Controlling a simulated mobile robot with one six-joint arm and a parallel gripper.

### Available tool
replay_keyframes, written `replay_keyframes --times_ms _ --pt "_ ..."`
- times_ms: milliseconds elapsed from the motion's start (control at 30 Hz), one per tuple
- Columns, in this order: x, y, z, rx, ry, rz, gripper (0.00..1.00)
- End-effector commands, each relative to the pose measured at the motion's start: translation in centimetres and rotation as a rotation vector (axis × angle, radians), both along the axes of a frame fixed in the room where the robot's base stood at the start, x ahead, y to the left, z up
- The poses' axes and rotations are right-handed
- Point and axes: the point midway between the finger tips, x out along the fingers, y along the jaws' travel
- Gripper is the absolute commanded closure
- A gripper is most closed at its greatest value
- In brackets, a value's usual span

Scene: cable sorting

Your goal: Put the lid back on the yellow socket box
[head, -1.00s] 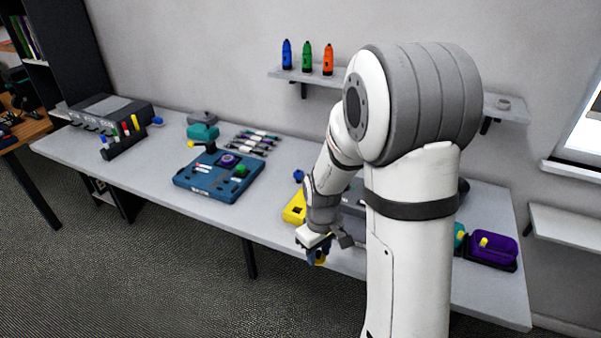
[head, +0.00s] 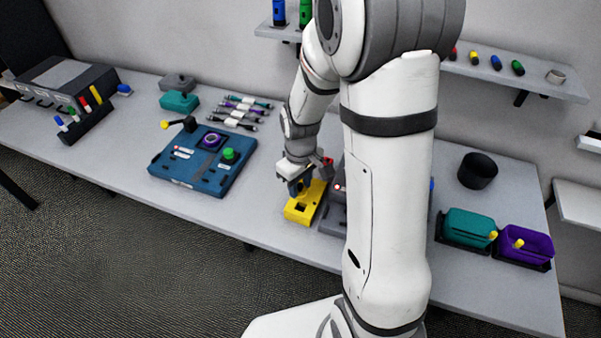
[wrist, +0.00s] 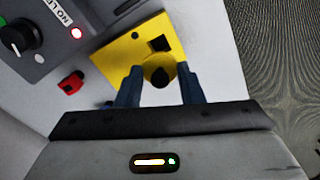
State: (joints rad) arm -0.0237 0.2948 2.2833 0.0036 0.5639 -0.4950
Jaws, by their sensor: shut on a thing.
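In the wrist view the box (wrist: 118,54) shows one bare dark square opening. My gripper (head: 299,188) is over the box's rear part, fingers pointing down. In the wrist view my gripper (wrist: 160,74) is shut on a round yellow lid (wrist: 177,79) with a dark middle, which overlaps the box's edge area. I cannot tell whether the lid touches the box or hovers just above it.
A grey device (wrist: 55,25) with a black knob and a red light stands close beside the box. A small red part (wrist: 71,83) lies near it. Table between panel and box is clear.

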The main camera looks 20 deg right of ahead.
Motion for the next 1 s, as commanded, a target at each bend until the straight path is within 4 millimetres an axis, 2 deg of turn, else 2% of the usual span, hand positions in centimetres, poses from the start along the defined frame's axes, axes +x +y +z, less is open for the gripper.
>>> replay_keyframes --times_ms 633,1000 --pt "0.0 -0.3 -5.6 0.0 0.0 -0.008 0.87" --pt "0.0 -0.3 -6.2 0.0 0.0 -0.008 0.87"
